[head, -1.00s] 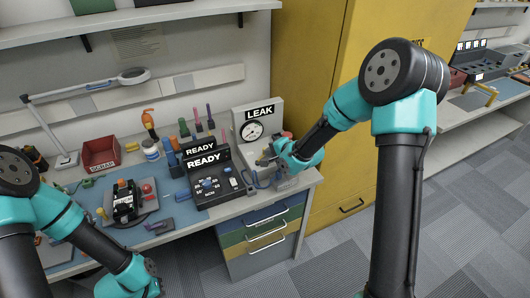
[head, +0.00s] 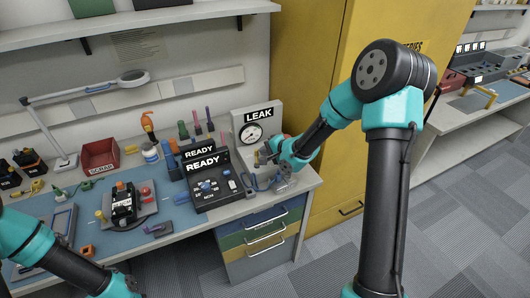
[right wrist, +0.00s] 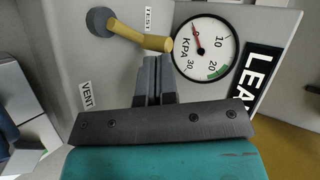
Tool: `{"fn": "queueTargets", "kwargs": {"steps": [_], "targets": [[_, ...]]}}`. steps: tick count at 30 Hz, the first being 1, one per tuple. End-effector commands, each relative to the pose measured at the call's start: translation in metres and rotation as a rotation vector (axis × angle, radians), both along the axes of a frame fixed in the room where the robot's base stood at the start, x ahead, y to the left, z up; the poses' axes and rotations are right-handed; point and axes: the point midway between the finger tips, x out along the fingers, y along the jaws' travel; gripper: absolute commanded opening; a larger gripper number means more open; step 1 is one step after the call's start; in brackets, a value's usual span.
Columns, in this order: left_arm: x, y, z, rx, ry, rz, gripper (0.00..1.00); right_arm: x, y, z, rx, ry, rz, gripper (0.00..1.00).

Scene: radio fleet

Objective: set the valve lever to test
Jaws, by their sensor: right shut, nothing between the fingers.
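The valve lever (right wrist: 128,35) is a yellow bar on a dark round pivot, on the front of the grey LEAK tester (right wrist: 50,50). In the right wrist view it points from the pivot toward the gauge. Its free end lies close to the TEST label (right wrist: 148,18), a little to the VENT side, and well away from the VENT label (right wrist: 87,95). My right gripper (right wrist: 152,62) is shut and empty, its fingertips right beside the lever's free end; whether they touch cannot be told. In the head view my right gripper (head: 268,158) is at the LEAK tester (head: 272,112). My left gripper is out of view.
The round KPA gauge (right wrist: 200,48) sits close to the fingertips. A black READY console (head: 212,190) stands left of the tester, with a blue-handled tool (head: 262,182) nearby. A yellow cabinet (head: 310,80) rises behind the right arm.

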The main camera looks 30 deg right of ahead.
Motion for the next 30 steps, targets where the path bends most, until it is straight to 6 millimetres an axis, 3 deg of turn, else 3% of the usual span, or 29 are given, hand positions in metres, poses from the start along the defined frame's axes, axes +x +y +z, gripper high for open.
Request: {"fn": "queueTargets", "kwargs": {"steps": [30], "targets": [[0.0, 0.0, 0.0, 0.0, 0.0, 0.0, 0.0, -0.015, 0.005, 0.0, 0.0, 0.001, -0.001, 0.0]]}}
